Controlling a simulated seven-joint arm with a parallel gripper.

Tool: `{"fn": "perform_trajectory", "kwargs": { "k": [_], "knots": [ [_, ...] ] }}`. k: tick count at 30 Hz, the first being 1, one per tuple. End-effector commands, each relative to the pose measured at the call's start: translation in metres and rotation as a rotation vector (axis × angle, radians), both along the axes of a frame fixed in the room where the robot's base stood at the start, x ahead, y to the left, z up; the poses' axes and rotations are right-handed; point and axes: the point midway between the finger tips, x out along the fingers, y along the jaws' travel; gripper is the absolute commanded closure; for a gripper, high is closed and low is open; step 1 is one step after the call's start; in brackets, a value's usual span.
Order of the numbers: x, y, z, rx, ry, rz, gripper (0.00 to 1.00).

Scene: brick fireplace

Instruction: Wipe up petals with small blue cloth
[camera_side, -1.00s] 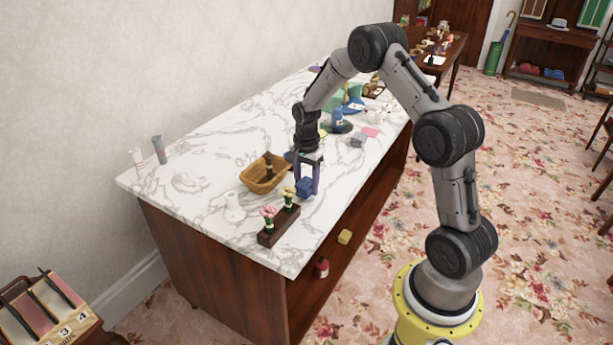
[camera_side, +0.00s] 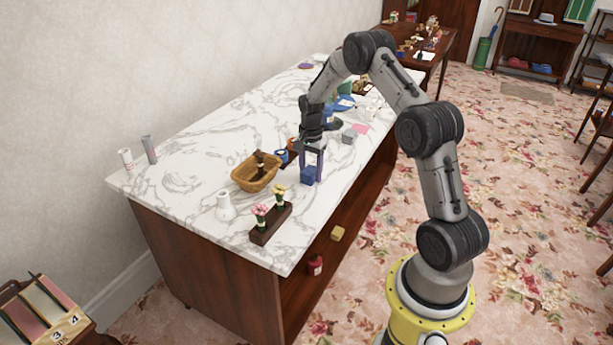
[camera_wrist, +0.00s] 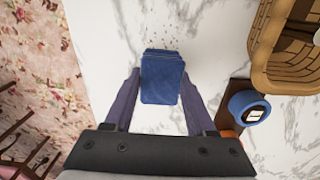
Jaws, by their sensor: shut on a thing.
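My gripper (camera_side: 312,175) is low over the marble counter, pointing down. In the wrist view, its two fingers (camera_wrist: 160,85) stand on either side of the small folded blue cloth (camera_wrist: 163,80) and are shut on it. The cloth also shows in the side view (camera_side: 309,175), at or just above the counter top; I cannot tell whether it touches. Small dark specks, apparently the petals (camera_wrist: 165,38), are scattered on the marble just beyond the cloth's far edge in the wrist view. They are too small to make out in the side view.
A wicker basket (camera_side: 246,184) stands left of my gripper, with a white vase (camera_side: 224,207) and a wooden flower holder (camera_side: 259,238) nearer the front end. A blue round item (camera_wrist: 250,108) lies close to the right finger. The counter edge drops to the carpet (camera_wrist: 35,70).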

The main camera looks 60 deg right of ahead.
Motion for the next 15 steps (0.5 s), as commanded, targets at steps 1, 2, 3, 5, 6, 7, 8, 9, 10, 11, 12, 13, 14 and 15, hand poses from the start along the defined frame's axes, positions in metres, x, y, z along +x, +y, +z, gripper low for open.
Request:
{"fn": "perform_trajectory", "kwargs": {
  "k": [1, 2, 3, 5, 6, 7, 8, 9, 10, 11, 12, 13, 14, 15],
  "knots": [
    [0.000, 0.005, 0.000, 0.001, 0.002, 0.002, 0.89],
    [0.000, 0.009, -0.001, 0.001, 0.002, 0.003, 0.89],
    [-0.001, 0.013, -0.001, 0.002, 0.003, 0.002, 0.89],
    [-0.001, 0.018, -0.001, 0.002, 0.003, 0.001, 0.89],
    [-0.001, 0.022, -0.001, 0.002, 0.003, 0.002, 0.89],
    [-0.001, 0.025, -0.001, 0.002, 0.003, 0.002, 0.89],
    [-0.001, 0.028, -0.001, 0.002, 0.003, 0.002, 0.89],
    [-0.001, 0.031, -0.002, 0.002, 0.003, 0.002, 0.89],
    [-0.001, 0.034, -0.001, 0.002, 0.003, 0.001, 0.89],
    [-0.001, 0.037, -0.001, 0.002, 0.003, 0.001, 0.89],
    [-0.001, 0.041, -0.002, 0.003, 0.004, 0.002, 0.89],
    [-0.001, 0.044, -0.001, 0.003, 0.004, 0.002, 0.89],
    [-0.001, 0.046, -0.001, 0.003, 0.004, 0.002, 0.89],
    [-0.001, 0.050, -0.001, 0.003, 0.004, 0.001, 0.89]
  ]
}}
